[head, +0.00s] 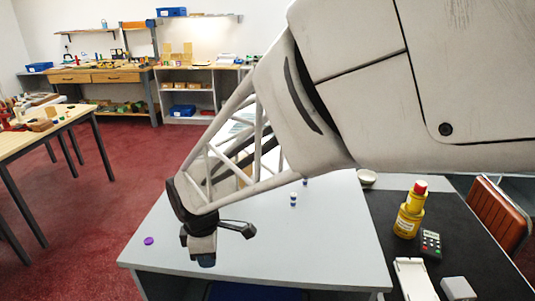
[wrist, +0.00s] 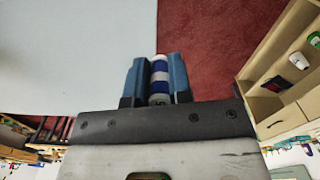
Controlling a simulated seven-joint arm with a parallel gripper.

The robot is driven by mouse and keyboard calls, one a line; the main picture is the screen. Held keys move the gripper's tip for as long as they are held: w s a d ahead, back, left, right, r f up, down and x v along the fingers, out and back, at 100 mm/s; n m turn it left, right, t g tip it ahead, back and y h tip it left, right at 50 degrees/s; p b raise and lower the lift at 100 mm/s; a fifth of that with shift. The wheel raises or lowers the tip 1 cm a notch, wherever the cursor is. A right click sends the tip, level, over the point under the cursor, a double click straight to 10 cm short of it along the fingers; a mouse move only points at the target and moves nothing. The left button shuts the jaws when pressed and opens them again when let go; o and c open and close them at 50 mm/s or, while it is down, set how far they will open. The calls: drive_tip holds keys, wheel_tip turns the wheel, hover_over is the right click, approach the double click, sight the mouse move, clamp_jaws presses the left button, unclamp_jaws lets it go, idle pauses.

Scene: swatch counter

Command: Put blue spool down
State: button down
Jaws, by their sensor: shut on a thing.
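My gripper (wrist: 158,62) is shut on the blue spool (wrist: 160,75), which shows blue and white bands between the two fingers in the wrist view. In the head view my gripper (head: 203,250) hangs over the left part of the pale table (head: 330,235). The held spool is hard to make out there, hidden by the gripper. In the wrist view the spool lines up with the table's edge, with red carpet beyond. I cannot tell its exact height above the table.
A small blue-and-white spool-like piece (head: 293,200) stands mid-table, with another (head: 305,182) behind it. A purple disc (head: 148,241) lies near the left edge. A yellow bottle (head: 409,215) and a card terminal (head: 431,243) stand on the dark mat (head: 375,212) at right.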

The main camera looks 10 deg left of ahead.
idle(0.5)
wheel_tip(320, 180, up, 5)
drive_tip(key=shift+f, duration=0.15)
drive_tip(key=shift+w+d+r, duration=0.2)
drive_tip(key=shift+w, duration=0.05)
drive_tip(key=w+d+m, duration=0.5)
drive_tip(key=w+d, duration=0.8)
drive_tip(key=d, duration=0.3)
drive_tip(key=w+d+m, duration=0.4)
drive_tip(key=w+d, duration=0.9)
drive_tip(key=d, duration=0.3)
drive_tip(key=w+d+m, duration=0.3)
drive_tip(key=d+m, duration=0.1)
drive_tip(key=d, duration=1.8)
drive_tip(key=s+d+m, duration=0.2)
drive_tip(key=s+d, duration=0.1)
drive_tip(key=d, duration=0.9)
drive_tip(key=s+d+m, duration=0.2)
drive_tip(key=d+m, duration=0.1)
drive_tip(key=d, duration=0.9)
wheel_tip(320, 180, down, 22)
drive_tip(key=shift+r, duration=0.1)
